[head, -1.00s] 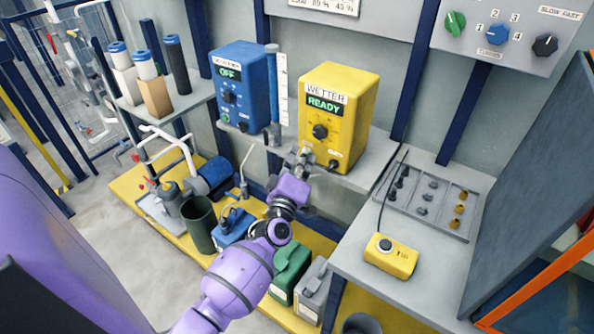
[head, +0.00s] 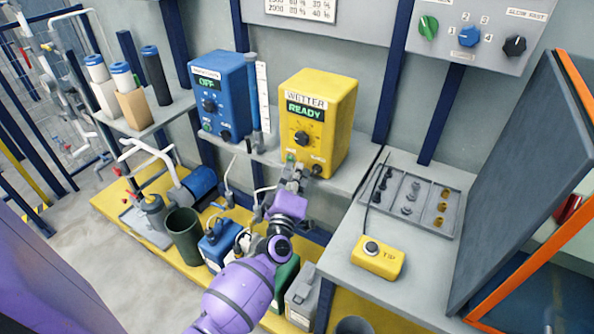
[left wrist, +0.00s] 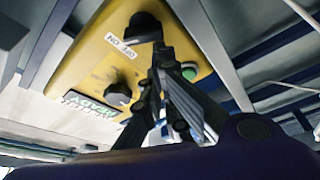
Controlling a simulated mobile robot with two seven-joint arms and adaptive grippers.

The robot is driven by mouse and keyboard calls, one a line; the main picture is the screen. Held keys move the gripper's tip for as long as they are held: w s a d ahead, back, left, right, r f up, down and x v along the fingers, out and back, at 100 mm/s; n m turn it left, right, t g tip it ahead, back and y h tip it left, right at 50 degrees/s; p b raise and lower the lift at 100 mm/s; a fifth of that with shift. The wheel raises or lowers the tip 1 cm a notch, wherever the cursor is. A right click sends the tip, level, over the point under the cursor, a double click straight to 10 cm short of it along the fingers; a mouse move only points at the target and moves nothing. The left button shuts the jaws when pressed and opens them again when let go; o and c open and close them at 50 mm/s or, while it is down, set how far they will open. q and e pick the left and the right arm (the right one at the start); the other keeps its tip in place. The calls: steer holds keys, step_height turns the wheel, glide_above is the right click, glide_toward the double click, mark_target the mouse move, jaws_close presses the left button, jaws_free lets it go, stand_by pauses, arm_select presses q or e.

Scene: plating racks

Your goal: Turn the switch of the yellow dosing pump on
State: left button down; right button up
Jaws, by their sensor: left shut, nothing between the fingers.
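The yellow dosing pump (head: 340,118), labelled WETTER, stands on the grey shelf, and its display (head: 305,109) reads READY. Its front has a black knob (head: 302,138), a small green button (head: 291,157) at lower left and a black fitting (head: 317,170) at lower right. My left gripper (head: 293,168) is shut and empty, just below the green button. In the left wrist view the pump (left wrist: 85,60) appears upside down. The shut fingers (left wrist: 158,58) overlap the front near the green button (left wrist: 189,70); I cannot tell whether they touch it. My right gripper is not in view.
A blue pump (head: 218,90) reading OFF stands left of the yellow one. The grey bench at right holds a tray (head: 422,222) of small parts and a yellow box (head: 377,258) with a black button. Canisters stand below. A dark panel (head: 520,180) rises at far right.

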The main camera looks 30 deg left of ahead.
arm_select(q)
steer(key=shift+f+n+g+p, duration=0.15)
steer(key=shift+n+g+p, duration=0.15)
steer(key=shift+n, duration=0.3)
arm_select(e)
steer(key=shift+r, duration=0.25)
arm_select(q)
steer(key=shift+a+f+n+p, duration=0.15)
steer(key=shift+n+p, duration=0.2)
steer(key=shift+n, duration=0.25)
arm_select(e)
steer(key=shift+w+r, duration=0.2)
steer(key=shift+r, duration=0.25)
arm_select(q)
steer(key=shift+f+n+g+p, duration=0.25)
steer(key=shift+n+g+p, duration=0.3)
steer(key=shift+n, duration=0.55)
steer(key=shift+d+f+n+g+p, duration=0.25)
steer(key=shift+f+n+g+p, duration=0.15)
steer(key=shift+f+n, duration=0.4)
steer(key=shift+d+f+n+g+p, duration=0.25)
steer(key=shift+f+n+p, duration=0.25)
steer(key=shift+n, duration=0.6)
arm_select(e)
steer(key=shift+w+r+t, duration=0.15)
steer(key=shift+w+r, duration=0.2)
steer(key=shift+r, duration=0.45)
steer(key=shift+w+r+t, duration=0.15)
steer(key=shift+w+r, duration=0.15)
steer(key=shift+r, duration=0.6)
